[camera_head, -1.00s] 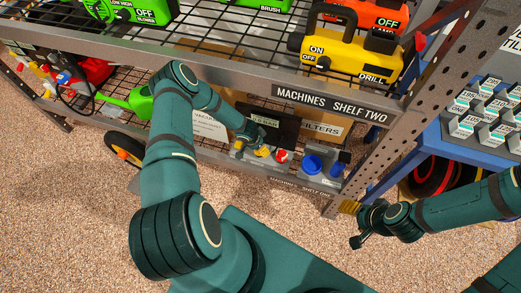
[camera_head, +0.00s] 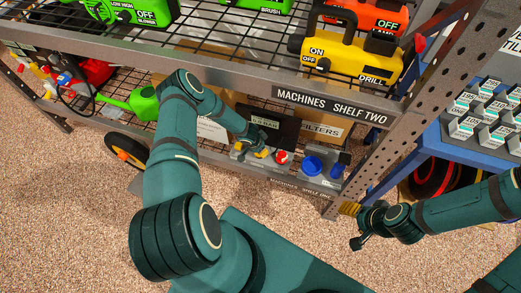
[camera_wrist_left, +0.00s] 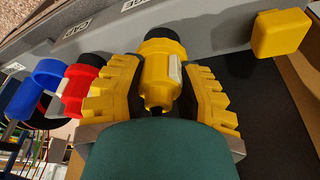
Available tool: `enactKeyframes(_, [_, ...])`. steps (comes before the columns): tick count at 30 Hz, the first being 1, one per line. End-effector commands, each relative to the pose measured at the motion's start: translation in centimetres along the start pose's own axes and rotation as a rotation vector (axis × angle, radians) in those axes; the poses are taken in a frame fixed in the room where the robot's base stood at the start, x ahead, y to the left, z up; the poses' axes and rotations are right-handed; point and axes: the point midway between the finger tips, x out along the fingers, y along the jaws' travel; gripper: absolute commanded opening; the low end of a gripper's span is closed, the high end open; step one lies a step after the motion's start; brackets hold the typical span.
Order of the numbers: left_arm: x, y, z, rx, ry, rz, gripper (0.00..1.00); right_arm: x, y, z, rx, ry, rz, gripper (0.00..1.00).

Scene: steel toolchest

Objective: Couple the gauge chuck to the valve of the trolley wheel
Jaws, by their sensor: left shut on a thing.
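My left gripper (camera_wrist_left: 160,85) is shut on a yellow fitting (camera_wrist_left: 160,65) with a black end and a pale patch, between its yellow stepped finger pads. I cannot tell from its look whether this is the gauge chuck. In the head view my left gripper (camera_head: 258,152) is low at the front of the lower shelf, small and partly hidden by its arm. The trolley wheel (camera_head: 125,152), a black tyre with an orange hub, shows at the left near the floor; its valve cannot be made out. My right gripper (camera_head: 358,242) hangs over the carpet, away from these; its fingers are unclear.
A red and white piece (camera_head: 282,157) and a blue round piece (camera_head: 311,165) stand right of my left gripper. A yellow block (camera_wrist_left: 281,33) shows in the wrist view. A perforated post (camera_head: 385,145) stands right.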

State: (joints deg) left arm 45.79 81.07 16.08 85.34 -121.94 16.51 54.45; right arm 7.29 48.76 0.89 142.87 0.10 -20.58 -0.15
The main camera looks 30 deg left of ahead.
Motion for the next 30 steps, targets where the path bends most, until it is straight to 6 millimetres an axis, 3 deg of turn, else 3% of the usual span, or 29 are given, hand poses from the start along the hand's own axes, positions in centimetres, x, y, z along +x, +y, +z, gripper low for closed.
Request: enactKeyframes(30, [-1.1, 0.0, -0.3, 0.0, 0.0, 0.0, 0.0, -0.6, -0.2, -0.1, 0.0, 0.0, 0.0, 0.63])
